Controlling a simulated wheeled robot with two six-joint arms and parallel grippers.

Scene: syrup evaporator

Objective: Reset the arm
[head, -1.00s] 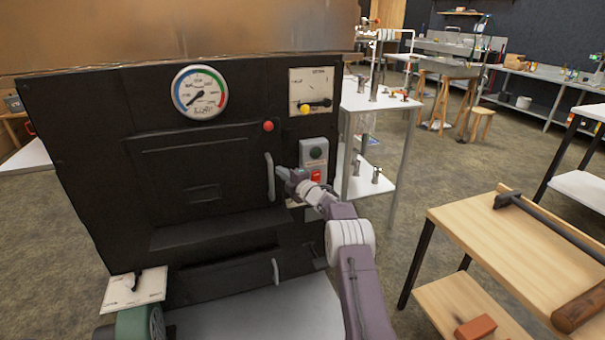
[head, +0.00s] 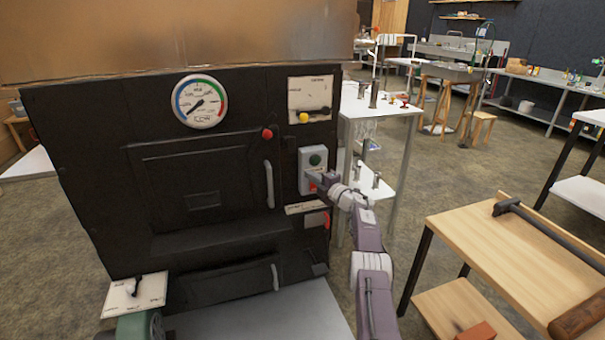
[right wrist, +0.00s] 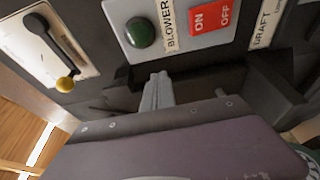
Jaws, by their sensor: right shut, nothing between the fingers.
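My right arm reaches up from the lower right to the front of the black evaporator (head: 95,200). My right gripper (head: 310,176) is shut and empty, at the grey blower switch box (head: 306,158). In the right wrist view the shut fingers (right wrist: 159,78) are just below the box, which has a green button (right wrist: 140,33) and a red ON/OFF switch (right wrist: 209,17). I cannot tell whether the fingertips touch anything. My left gripper does not show.
A vertical door handle (head: 269,184) is left of the gripper. A lever plate with a yellow knob (head: 303,117) is above. A white table (head: 395,110) stands behind on the right. A wooden bench (head: 480,235) with a hammer (head: 545,228) is at the right.

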